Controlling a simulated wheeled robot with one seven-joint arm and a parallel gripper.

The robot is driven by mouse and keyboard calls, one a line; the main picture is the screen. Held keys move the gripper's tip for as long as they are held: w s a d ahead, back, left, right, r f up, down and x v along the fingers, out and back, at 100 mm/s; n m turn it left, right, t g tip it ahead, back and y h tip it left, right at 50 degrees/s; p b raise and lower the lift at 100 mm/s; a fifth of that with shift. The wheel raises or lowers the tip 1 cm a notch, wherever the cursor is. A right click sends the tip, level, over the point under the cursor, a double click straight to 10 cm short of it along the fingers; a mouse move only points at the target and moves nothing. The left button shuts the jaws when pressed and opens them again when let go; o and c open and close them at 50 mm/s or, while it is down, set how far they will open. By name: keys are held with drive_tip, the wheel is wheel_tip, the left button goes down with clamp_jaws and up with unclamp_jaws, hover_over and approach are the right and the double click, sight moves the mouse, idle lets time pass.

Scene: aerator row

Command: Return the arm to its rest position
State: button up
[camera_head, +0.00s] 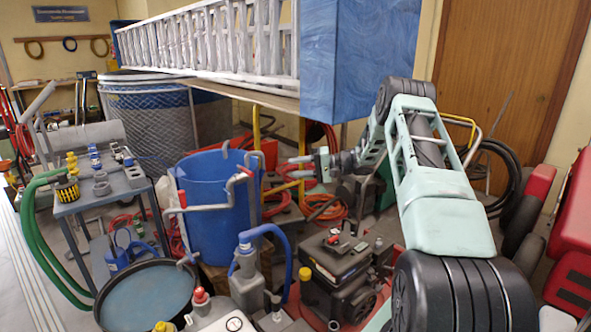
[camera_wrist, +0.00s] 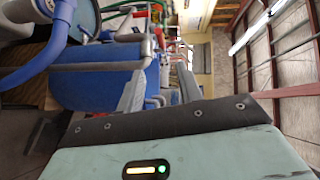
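My arm, pale green with black joints, reaches in from the right in the head view. My gripper (camera_head: 290,168) points left, level and in the air, just right of the blue barrel (camera_head: 205,195). In the wrist view my gripper's two grey fingers (camera_wrist: 158,88) stand apart with nothing seen between them, so it is open and empty. The blue barrel (camera_wrist: 100,78) lies beyond the fingers in that view. I cannot tell the exact gap between the gripper and the barrel.
A grey pump with a blue hose (camera_head: 248,275) and a black engine (camera_head: 340,265) stand below the arm. A blue box (camera_head: 360,60) and a ladder (camera_head: 210,40) sit on a shelf behind. A small grey table (camera_head: 100,200) stands left. Red equipment (camera_head: 572,240) is close at right.

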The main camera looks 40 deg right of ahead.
idle(0.3)
drive_tip(key=w+a+r+n+h, duration=0.1)
drive_tip(key=w+a+r+h, duration=0.1)
drive_tip(key=w+a+r, duration=0.6)
drive_tip(key=w+a+r+n+h, duration=0.1)
drive_tip(key=w+a+n+h, duration=0.15)
drive_tip(key=a, duration=1.05)
drive_tip(key=s+a+r+n+g+h+p, duration=0.1)
drive_tip(key=s+a, duration=0.2)
drive_tip(key=a, duration=0.5)
drive_tip(key=s+a+r+n+g+h, duration=0.1)
drive_tip(key=s+a, duration=0.1)
drive_tip(key=a, duration=0.6)
drive_tip(key=s+a+f+n+g+h, duration=0.1)
drive_tip(key=s+a+n+g, duration=0.2)
drive_tip(key=s+a, duration=0.5)
drive_tip(key=s+a+f+n+g+h, duration=0.15)
drive_tip(key=s+a, duration=0.25)
drive_tip(key=s, duration=0.9)
drive_tip(key=s+a+f+n+g+h, duration=0.1)
drive_tip(key=s+n+g, duration=0.5)
drive_tip(key=s, duration=1.6)
drive_tip(key=shift+s+f+p, duration=0.35)
drive_tip(key=shift+s+f, duration=0.05)
drive_tip(key=shift+f, duration=0.05)
